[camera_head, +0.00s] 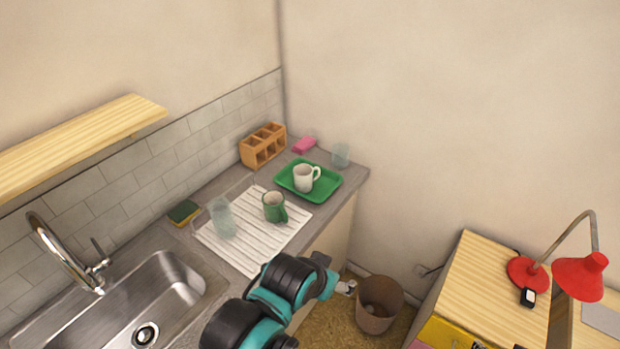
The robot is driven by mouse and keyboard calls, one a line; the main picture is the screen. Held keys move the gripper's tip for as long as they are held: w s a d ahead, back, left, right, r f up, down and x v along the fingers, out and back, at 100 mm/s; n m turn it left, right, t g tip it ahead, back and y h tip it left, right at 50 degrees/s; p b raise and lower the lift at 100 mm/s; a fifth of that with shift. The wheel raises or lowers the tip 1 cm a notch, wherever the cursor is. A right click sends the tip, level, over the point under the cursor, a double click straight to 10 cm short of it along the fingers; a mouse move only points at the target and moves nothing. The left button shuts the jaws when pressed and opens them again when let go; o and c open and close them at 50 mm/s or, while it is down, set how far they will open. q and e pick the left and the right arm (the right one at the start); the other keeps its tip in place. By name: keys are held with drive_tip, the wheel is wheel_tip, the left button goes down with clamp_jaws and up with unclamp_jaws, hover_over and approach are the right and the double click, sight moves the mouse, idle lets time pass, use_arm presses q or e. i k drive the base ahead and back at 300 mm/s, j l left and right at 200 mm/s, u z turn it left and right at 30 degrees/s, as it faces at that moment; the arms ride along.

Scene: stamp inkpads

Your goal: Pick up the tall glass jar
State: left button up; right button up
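The tall glass jar (222,218) is clear and slightly greenish. It stands upright on the left part of the white ribbed drying mat (240,254), on the counter right of the sink. A green mug (273,207) stands to its right on the same mat. One of my arms, teal and black, reaches in from the bottom, and I take it as my left. A small grey-white part at its far end, probably my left gripper (345,287), is beyond the counter's front edge, well away from the jar. Its fingers are too small to read. My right gripper is not in view.
A green tray (326,188) holds a white mug (303,178). A short glass (340,156), a pink block (304,145) and a wooden rack (263,146) stand behind. A sponge (183,212) lies left of the jar. A faucet (62,248) rises over the sink (128,308).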

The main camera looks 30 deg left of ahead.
sight(223, 222)
drive_tip(key=u, duration=1.75)
drive_tip(key=i+l+u, duration=0.1)
drive_tip(key=l+u, duration=0.25)
drive_tip(key=i+l+u, duration=0.1)
drive_tip(key=u, duration=0.25)
drive_tip(key=l+u, duration=0.35)
